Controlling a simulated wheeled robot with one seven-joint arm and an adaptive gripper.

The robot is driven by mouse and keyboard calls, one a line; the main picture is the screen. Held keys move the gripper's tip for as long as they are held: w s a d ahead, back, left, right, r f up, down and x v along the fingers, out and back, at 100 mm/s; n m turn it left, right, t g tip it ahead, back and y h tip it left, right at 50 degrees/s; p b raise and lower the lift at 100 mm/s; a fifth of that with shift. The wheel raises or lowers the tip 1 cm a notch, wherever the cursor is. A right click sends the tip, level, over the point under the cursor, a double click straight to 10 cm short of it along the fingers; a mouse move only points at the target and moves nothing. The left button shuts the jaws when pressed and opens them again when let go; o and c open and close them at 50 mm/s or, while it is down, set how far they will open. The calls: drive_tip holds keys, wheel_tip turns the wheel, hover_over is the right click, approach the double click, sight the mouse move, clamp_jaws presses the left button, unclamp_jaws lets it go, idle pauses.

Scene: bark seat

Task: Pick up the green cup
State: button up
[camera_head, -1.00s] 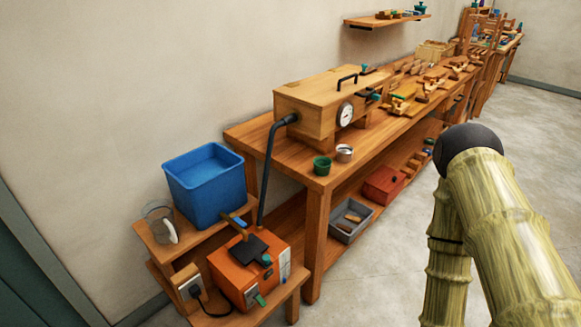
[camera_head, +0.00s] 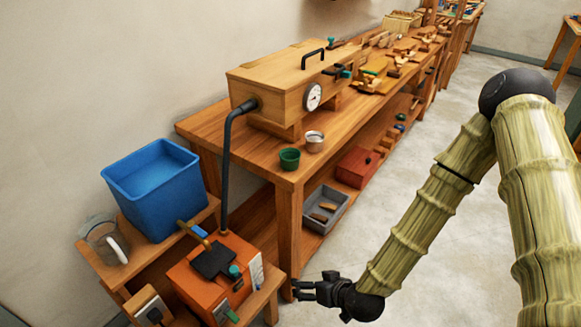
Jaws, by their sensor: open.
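The green cup (camera_head: 289,159) stands upright near the front corner of the long wooden bench (camera_head: 262,168). A metallic cup (camera_head: 314,141) stands just to its right and behind it. My gripper (camera_head: 297,290) is at the lower middle of the view, in front of the bench leg and well below the cup in the picture. It is open and empty, with its dark fingers pointing left. Nothing hides the cup.
A wooden box with a gauge (camera_head: 314,96) sits behind the cups, with a black hose (camera_head: 227,165) running down from it. An orange machine (camera_head: 213,270) and a blue bin (camera_head: 153,188) stand at left. A grey tray (camera_head: 325,208) and red box (camera_head: 357,167) lie on the lower shelf.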

drive_tip(key=w+a+r+n+t+y+b, duration=0.1)
drive_tip(key=w+a+r+t+y+b, duration=0.2)
drive_tip(key=w+r, duration=0.6)
drive_tip(key=n+t, duration=0.1)
drive_tip(key=t, duration=0.5)
approach(295, 160)
drive_tip(key=w+a, duration=0.2)
drive_tip(key=x, duration=0.4)
drive_tip(key=shift+d+f, duration=0.1)
drive_tip(key=shift+f, duration=0.05)
drive_tip(key=shift+d+p+x, duration=0.15)
drive_tip(key=shift+p+x, duration=0.25)
drive_tip(key=shift+x, duration=1.25)
drive_tip(key=shift+d+p+x, duration=0.2)
drive_tip(key=shift+p+x, duration=0.2)
drive_tip(key=shift+x, duration=1.25)
drive_tip(key=shift+w, duration=0.2)
drive_tip(key=shift+c, duration=0.3)
drive_tip(key=c, duration=1.1)
drive_tip(key=shift+o, duration=0.2)
